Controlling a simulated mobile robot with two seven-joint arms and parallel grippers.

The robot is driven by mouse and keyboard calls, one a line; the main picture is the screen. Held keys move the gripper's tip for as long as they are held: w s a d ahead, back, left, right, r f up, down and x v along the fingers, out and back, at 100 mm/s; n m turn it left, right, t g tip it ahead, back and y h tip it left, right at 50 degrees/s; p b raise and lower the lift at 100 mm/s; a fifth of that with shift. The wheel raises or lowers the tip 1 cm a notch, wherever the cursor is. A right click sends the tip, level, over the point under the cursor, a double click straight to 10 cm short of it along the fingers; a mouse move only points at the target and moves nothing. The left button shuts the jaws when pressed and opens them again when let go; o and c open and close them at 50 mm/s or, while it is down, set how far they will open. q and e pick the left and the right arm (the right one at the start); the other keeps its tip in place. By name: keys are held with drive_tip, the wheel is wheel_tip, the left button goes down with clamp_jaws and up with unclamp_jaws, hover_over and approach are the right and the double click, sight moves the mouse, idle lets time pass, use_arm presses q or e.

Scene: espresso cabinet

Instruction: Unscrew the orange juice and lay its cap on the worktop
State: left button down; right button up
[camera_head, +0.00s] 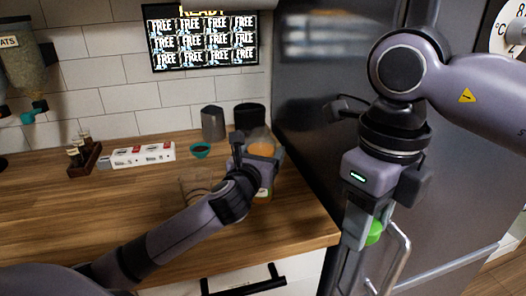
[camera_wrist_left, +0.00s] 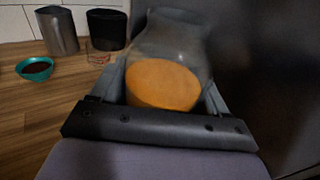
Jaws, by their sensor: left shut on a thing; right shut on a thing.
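The orange juice bottle (camera_head: 263,148) is clear, with orange juice (camera_wrist_left: 162,84) inside, and stands upright near the worktop's right end. No cap shows on its top in the head view. My left gripper (camera_head: 258,165) is shut around the bottle's body; the gripper and arm hide part of it. In the left wrist view the clear upper part (camera_wrist_left: 172,40) rises between the fingers. A green cap (camera_head: 374,232) is held between the fingers of my right gripper (camera_head: 368,236), to the right of the worktop and apart from the bottle.
The wooden worktop (camera_head: 120,215) has free room at left and front. A clear glass (camera_head: 196,186) stands left of the bottle. A teal bowl (camera_head: 201,150), a grey cup (camera_head: 213,123), a black container (camera_head: 249,116) and a white carton (camera_head: 142,155) stand behind. A dark fridge (camera_head: 318,100) borders the right.

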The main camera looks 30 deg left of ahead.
use_arm(q)
drive_tip(key=shift+c, duration=1.3)
unclamp_jaws()
drive_tip(key=shift+f, duration=0.1)
drive_tip(key=shift+s, duration=0.15)
drive_tip(key=v, duration=1.2)
